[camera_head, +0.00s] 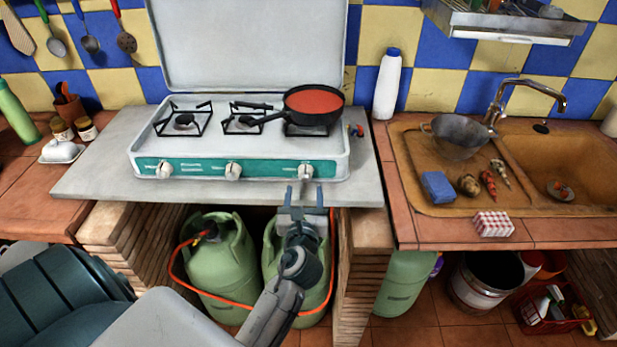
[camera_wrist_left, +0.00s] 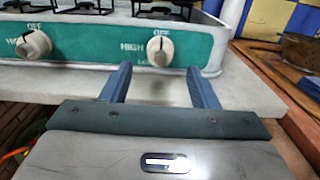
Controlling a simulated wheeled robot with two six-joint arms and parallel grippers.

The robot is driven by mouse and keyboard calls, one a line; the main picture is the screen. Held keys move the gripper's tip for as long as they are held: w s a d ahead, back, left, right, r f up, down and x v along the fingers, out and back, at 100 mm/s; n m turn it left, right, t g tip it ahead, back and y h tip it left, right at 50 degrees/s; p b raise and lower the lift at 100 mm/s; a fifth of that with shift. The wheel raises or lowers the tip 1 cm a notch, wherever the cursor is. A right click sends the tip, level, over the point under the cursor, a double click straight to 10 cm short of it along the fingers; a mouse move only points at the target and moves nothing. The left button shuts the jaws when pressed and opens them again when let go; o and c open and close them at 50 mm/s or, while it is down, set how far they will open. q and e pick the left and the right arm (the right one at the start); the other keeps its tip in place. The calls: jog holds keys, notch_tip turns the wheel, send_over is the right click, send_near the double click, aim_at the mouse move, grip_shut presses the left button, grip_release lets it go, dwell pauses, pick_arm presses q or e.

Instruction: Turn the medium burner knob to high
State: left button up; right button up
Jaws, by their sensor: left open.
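The white stove (camera_head: 240,190) has a green front panel with three cream knobs: left (camera_head: 163,169), middle (camera_head: 233,171) and right (camera_head: 305,171). I cannot tell from labels which is the medium burner's. My left gripper (camera_head: 304,192) is open and empty, just in front of and below the right knob. In the left wrist view, the right knob (camera_wrist_left: 160,51) lies beyond and between the fingertips (camera_wrist_left: 158,72), apart from them. OFF is above it and HIGH to its left; its grip looks roughly upright. The middle knob (camera_wrist_left: 35,44) is at the left. My right gripper is not in view.
A black pan (camera_head: 314,104) with red contents sits on the right burner, its handle pointing left. The stove stands on a grey slab (camera_head: 365,190) that juts out in front. Green gas bottles (camera_head: 220,262) stand below. A white bottle (camera_head: 387,84) stands right of the stove.

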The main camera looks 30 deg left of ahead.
aim_at(305, 179)
pick_arm(q)
jog(key=x, duration=0.6)
jog(key=shift+w+a+p, duration=0.15)
jog(key=shift+w+p, duration=0.05)
jog(key=shift+p, duration=0.15)
jog(key=shift+c, duration=0.2)
jog(key=c, duration=0.9)
